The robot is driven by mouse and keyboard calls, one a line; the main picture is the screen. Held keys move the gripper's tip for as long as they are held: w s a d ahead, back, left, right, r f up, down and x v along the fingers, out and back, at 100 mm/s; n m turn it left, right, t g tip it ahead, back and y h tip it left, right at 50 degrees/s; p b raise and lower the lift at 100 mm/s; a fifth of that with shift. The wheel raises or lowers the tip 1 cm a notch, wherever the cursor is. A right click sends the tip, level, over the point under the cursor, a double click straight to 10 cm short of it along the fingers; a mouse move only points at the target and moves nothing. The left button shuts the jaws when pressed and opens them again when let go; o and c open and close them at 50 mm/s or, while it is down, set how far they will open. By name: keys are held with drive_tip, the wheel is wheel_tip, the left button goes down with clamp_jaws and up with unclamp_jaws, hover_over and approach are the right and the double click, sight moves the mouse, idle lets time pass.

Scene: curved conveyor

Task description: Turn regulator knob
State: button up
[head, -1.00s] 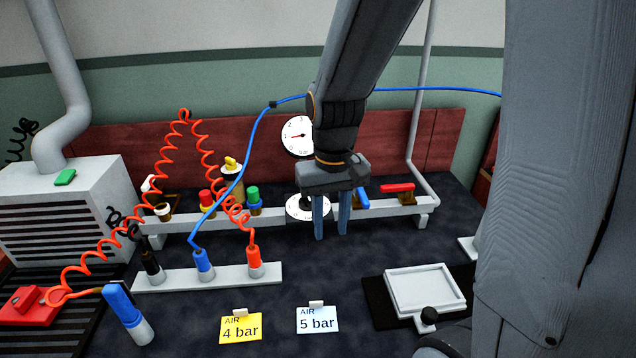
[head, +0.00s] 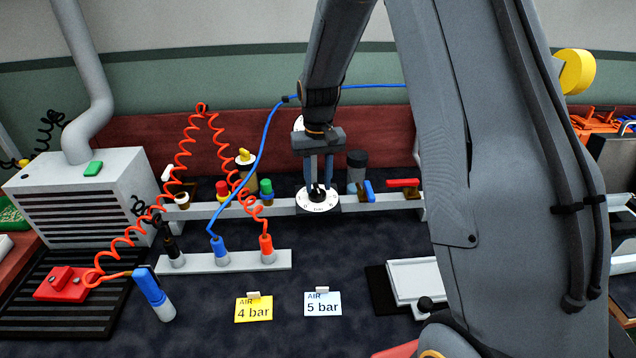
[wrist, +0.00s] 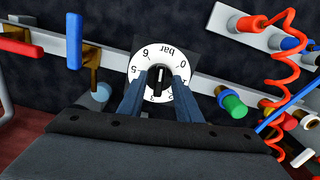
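The regulator knob is a small black knob (head: 318,194) on a round white dial (head: 318,206) with numbers and "bar", mounted on the grey rail. In the wrist view the black knob (wrist: 159,80) sits at the middle of the white dial (wrist: 158,55). My gripper (head: 321,186) points down at the dial, over the knob. In the wrist view my gripper (wrist: 160,74) is open, one finger on each side of the knob, with gaps visible between the fingers and the knob. The white pressure gauge (head: 298,123) behind is mostly hidden by my arm.
Blue (head: 368,190) and red (head: 403,183) valve levers stand right of the dial. Green (head: 266,187) and red (head: 222,188) capped fittings, a blue hose (head: 262,140) and a red coiled hose (head: 183,150) are left. Cards reading 4 bar (head: 253,308) and 5 bar (head: 322,303) stand in front.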

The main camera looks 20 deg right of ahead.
drive_tip(key=shift+f, duration=0.7)
clamp_jaws()
